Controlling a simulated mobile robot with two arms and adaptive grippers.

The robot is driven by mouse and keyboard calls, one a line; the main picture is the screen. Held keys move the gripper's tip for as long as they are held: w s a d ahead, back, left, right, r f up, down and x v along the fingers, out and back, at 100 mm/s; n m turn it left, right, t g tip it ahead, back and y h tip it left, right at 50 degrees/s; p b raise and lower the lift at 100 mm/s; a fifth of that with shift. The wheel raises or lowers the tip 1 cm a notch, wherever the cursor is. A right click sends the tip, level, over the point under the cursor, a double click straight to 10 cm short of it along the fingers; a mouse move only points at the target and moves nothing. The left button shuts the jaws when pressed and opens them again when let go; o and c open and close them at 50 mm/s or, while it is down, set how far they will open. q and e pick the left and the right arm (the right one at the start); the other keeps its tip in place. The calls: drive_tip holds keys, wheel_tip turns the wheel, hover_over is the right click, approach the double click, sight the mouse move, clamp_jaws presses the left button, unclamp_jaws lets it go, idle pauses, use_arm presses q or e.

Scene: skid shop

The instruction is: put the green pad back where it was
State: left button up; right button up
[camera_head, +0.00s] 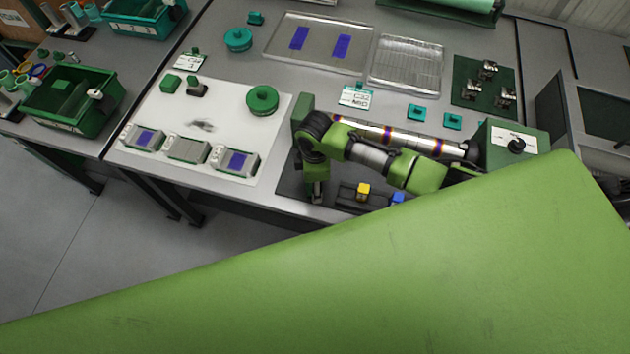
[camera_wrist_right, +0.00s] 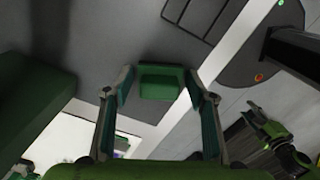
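My right gripper (camera_wrist_right: 160,85) has its two fingers against the sides of a green pad (camera_wrist_right: 162,82), a small block that sits between the fingertips in the right wrist view. In the head view the right arm comes in from the right, and its gripper (camera_head: 317,192) points down near the front edge of the bench, over the dark mat. The pad is too hidden there to make out. I cannot tell whether it touches the surface below.
A large green surface blocks the lower head view. A striped shaft (camera_head: 400,138) lies behind my arm between green blocks (camera_head: 302,108). A dark holder (camera_head: 347,196) with a yellow piece (camera_head: 363,190) and a blue piece (camera_head: 397,197) is beside the gripper. A white mat (camera_head: 225,105) holds several parts.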

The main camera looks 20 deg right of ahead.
idle(0.3)
wheel_tip(320, 180, up, 12)
drive_tip(key=shift+r+b, duration=0.2)
drive_tip(key=shift+b, duration=0.15)
idle(0.3)
